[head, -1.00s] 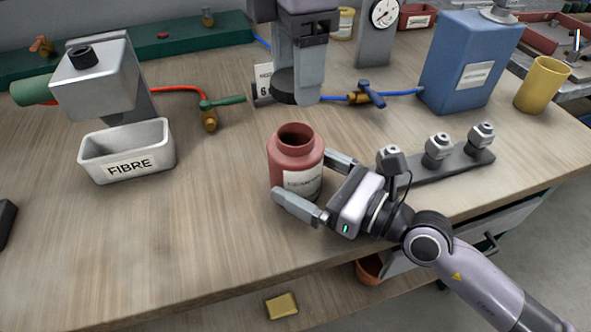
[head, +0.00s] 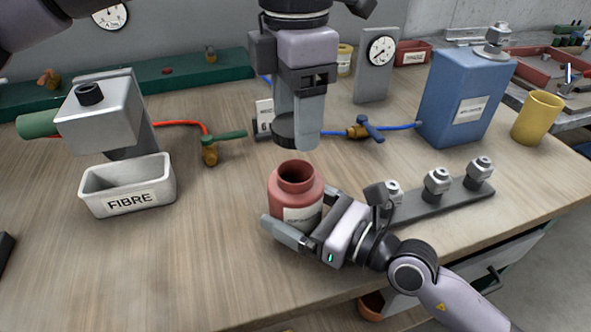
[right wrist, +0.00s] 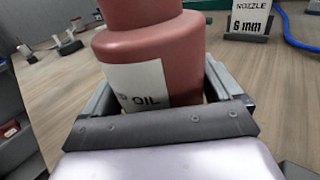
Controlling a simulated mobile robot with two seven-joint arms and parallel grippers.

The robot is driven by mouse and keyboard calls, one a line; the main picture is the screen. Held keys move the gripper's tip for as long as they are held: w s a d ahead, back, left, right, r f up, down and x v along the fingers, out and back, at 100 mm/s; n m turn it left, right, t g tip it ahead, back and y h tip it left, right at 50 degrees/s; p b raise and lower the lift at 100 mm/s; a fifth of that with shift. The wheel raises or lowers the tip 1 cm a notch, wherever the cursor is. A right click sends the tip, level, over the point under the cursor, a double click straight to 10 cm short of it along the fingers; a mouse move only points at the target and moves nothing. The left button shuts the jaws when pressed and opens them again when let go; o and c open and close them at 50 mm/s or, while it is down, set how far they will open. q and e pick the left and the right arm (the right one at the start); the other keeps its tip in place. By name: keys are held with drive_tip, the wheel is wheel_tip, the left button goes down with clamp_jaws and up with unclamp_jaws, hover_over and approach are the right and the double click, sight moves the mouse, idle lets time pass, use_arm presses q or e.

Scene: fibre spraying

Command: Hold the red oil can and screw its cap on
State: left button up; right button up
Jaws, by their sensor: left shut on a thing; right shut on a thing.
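The red oil can (head: 283,201) stands upright on the wooden bench with its round mouth open and uncovered. My right gripper (head: 297,213) is shut on the can's body, one finger on each side, low down. In the right wrist view the can (right wrist: 185,65) sits between the jaws, with a white label ending in "OIL". My left gripper (head: 300,138) reaches down from above and is shut on a dark round cap (head: 285,130). The cap is above the can's mouth, apart from it. One finger hides part of the cap.
A white FIBRE tray (head: 104,205) stands at the left. Taps with red and blue hoses lie behind the can. A grey rack (head: 410,215) with several nozzles is just right of my right gripper. A blue tank (head: 445,115) stands behind it. The bench left of the can is clear.

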use_arm(q)
hover_over(295, 171)
drive_tip(key=shift+f, duration=2.1)
drive_tip(key=shift+f, duration=0.9)
drive_tip(key=shift+f, duration=0.55)
